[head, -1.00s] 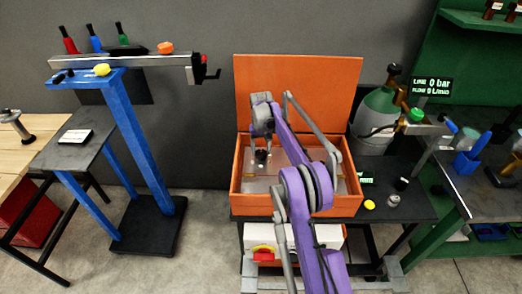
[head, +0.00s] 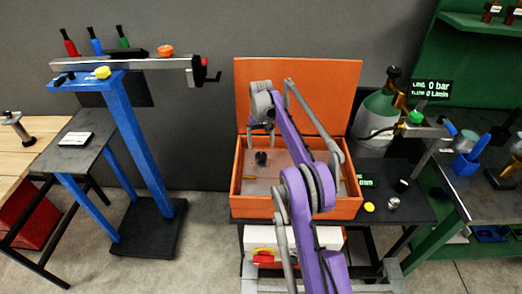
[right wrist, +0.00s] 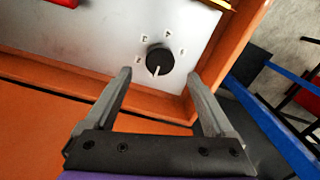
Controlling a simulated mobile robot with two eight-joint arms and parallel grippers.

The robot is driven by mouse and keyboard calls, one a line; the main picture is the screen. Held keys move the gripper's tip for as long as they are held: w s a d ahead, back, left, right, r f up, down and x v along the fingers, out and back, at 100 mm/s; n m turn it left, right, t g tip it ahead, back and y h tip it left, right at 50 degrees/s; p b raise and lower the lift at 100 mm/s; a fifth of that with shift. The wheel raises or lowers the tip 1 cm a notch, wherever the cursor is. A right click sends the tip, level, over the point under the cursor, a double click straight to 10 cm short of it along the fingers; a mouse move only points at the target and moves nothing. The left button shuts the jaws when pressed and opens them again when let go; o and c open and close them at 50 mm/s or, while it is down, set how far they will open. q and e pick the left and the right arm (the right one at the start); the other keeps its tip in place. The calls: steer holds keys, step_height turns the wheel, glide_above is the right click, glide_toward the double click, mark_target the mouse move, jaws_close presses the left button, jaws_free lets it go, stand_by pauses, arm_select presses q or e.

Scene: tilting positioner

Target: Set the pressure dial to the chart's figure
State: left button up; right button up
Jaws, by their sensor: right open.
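The black pressure dial (right wrist: 160,61) sits on a pale grey panel (right wrist: 95,32) inside an orange box. Several small white marks surround the dial, too small to read, and its white pointer line points toward the bottom of the right wrist view. The dial also shows in the head view (head: 261,158). My right gripper (right wrist: 159,75) is open and empty, with the dial in line between its fingertips but apart from them. In the head view it hangs over the box, partly hidden by my purple arm. My left gripper is out of view. I cannot identify a chart.
The box's raised orange lid (head: 305,85) stands behind the panel, and its walls (head: 290,207) surround it. A readout (head: 431,89) shows 0 bar. A gas bottle (head: 378,115) stands right of the box. A blue stand (head: 135,140) is at the left.

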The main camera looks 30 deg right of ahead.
mark_target(261, 155)
step_height(261, 155, up, 6)
steer(key=shift+f+p, duration=0.15)
steer(key=shift+p, duration=0.15)
stand_by(0.3)
